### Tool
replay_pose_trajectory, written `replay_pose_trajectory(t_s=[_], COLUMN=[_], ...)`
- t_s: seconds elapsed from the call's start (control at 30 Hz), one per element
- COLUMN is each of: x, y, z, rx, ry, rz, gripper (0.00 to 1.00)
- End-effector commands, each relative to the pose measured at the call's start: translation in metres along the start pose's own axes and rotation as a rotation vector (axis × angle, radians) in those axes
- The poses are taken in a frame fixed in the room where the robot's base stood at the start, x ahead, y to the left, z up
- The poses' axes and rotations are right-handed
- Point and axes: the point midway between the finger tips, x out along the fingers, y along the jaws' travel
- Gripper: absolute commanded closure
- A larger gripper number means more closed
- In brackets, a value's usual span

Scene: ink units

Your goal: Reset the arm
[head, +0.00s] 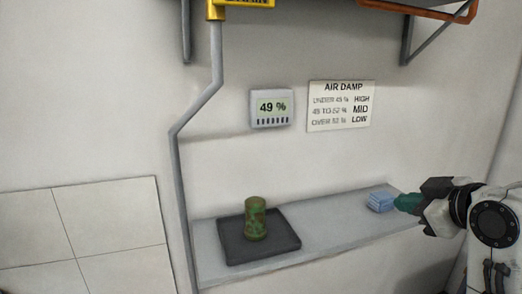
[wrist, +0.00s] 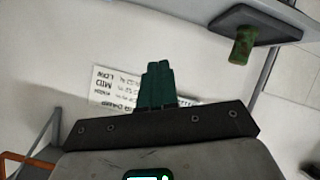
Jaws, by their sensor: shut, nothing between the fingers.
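My gripper (head: 408,202) is at the right of the head view, at the right part of the grey shelf, with its green fingers pointing left. In the wrist view the fingers (wrist: 157,84) are together with nothing between them. In the head view the fingertips are close to a small blue folded cloth or pad (head: 381,202) on the shelf; I cannot tell whether they touch. My arm comes in from the right edge.
The shelf (head: 330,222) holds a dark tray (head: 232,246) with a green-brown cylinder (head: 255,218) upright on it. A meter reading 49 % (head: 271,107) and an AIR DAMP sign (head: 340,105) are on the wall. A grey pipe (head: 184,200) runs down left of the meter.

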Motion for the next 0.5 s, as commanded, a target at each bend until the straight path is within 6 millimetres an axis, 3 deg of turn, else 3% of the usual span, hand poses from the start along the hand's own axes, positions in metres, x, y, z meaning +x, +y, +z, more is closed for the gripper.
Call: replay_pose_trajectory(t_s=[0.03,0.23,0.37,0.5], x=[0.011,0.028,0.024,0.006], y=[-0.021,-0.096,-0.146,-0.201], z=[0.03,0.131,0.195,0.261], rx=[0.056,0.256,0.371,0.478], ry=[-0.048,-0.232,-0.366,-0.521], rz=[-0.028,-0.094,-0.121,-0.137], gripper=[1.0,1.0,1.0,1.0])
